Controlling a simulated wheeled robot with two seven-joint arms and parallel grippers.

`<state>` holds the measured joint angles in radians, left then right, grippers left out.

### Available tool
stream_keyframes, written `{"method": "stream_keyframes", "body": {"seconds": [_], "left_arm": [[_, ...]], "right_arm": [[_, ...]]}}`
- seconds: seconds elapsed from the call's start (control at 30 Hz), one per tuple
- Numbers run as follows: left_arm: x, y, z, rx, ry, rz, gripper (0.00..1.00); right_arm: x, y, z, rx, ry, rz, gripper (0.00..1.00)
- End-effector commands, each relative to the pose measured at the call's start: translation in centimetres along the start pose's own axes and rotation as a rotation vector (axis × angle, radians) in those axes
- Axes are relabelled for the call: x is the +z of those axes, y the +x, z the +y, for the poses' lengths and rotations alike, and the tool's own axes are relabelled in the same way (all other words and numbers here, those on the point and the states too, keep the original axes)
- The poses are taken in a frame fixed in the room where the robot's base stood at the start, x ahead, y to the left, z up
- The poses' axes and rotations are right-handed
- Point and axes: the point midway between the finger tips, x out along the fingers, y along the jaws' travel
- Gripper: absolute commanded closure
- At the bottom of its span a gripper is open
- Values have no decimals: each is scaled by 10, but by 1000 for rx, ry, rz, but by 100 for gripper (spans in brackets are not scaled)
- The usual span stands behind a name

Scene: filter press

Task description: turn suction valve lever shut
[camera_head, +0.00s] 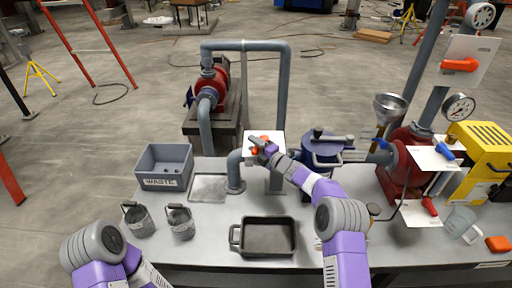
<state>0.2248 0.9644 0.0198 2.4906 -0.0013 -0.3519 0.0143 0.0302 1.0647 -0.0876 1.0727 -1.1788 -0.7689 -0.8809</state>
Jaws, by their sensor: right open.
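A small orange-red lever (255,141) shows in front of a white label plate (277,138) on the grey pipework at the table's middle. Its writing is too small to read. My right gripper (259,149) is at this lever, reaching in from the lower right. It is open and covers part of the lever and plate, so I cannot tell whether the fingers touch the lever or which way it fully points. My left arm shows only at the lower left; its gripper is outside the view.
A red pump (213,82) stands behind the table. A grey waste bin (164,168), two metal pails (181,222) and a black tray (268,237) are on the tabletop. A blue lidded pot (321,150) stands right of my gripper. Other levers and a yellow unit (482,146) are at right.

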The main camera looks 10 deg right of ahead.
Motion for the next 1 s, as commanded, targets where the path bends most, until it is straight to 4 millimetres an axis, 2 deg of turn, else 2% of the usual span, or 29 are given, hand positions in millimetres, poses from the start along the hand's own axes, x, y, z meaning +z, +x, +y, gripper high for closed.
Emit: {"method": "stream_keyframes", "body": {"seconds": [0.17, 0.6, 0.77, 1.0], "left_arm": [[0, -2, 1, 0, 0, 0, 57], [0, -11, 4, 0, 0, 0, 57], [0, -12, 4, 0, 0, 0, 57], [0, -12, 4, 0, 0, 0, 57]], "right_arm": [[1, -11, 1, -1, 1, -1, 53], [1, -66, 1, -1, 1, -1, 53], [0, -74, 1, 1, 1, 0, 53], [0, -75, 0, 1, 0, 0, 53]]}}
